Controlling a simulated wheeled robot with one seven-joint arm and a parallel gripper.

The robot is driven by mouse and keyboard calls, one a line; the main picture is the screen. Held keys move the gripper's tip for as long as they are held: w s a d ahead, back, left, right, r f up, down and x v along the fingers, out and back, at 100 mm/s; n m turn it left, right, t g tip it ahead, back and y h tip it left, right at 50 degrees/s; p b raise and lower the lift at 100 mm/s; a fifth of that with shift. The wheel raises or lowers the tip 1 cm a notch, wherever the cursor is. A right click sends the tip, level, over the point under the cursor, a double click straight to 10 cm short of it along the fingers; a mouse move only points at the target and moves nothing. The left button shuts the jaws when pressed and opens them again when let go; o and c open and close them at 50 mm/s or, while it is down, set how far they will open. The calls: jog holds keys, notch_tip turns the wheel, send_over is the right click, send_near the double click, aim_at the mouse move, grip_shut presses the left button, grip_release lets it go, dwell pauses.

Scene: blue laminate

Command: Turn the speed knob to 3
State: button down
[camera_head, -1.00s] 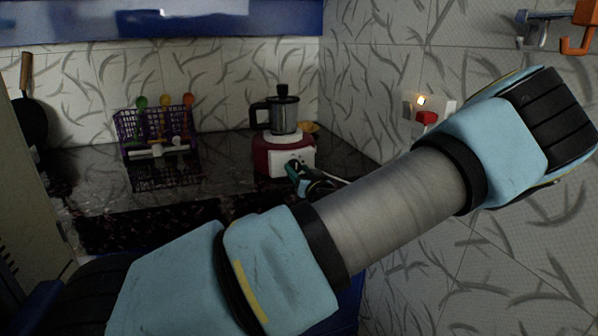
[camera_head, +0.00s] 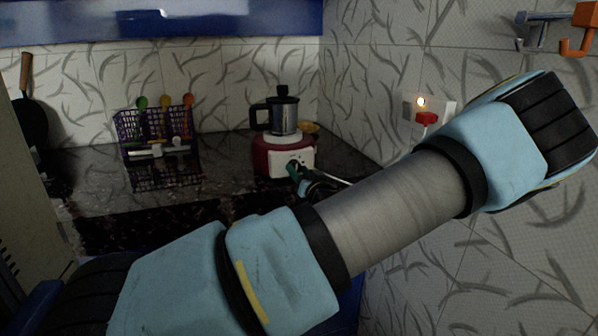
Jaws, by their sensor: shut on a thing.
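The mixer grinder stands on the dark counter, with a red and white base (camera_head: 268,158) and a steel jar (camera_head: 284,117) with a black handle and lid on top. The speed knob is on the white front panel (camera_head: 282,166) and is mostly hidden by my gripper. My gripper (camera_head: 294,167) is at the front panel, shut on the knob. The knob's marks and pointer are too small and covered to read. My arm crosses the front of the view.
A purple basket (camera_head: 128,128) with colored-handled utensils stands left of the mixer. A red plug (camera_head: 427,118) sits in the lit wall socket at right. A yellowish bowl (camera_head: 309,128) is behind the mixer. The counter between basket and mixer (camera_head: 225,160) is clear.

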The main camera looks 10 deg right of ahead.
jog(key=m+p, duration=0.1)
jog(key=m, duration=1.1)
jog(key=shift+f, duration=0.1)
jog(key=m+h+b, duration=0.1)
jog(key=m, duration=1)
jog(key=shift+f, duration=0.15)
jog(key=shift+m, duration=0.4)
jog(key=shift+c, duration=2)
grip_release()
jog(key=shift+s, duration=0.15)
jog(key=s+d+b, duration=0.1)
jog(key=s+b, duration=0.2)
jog(key=s, duration=0.7)
jog(key=shift+s+f, duration=0.15)
jog(key=shift+s, duration=0.1)
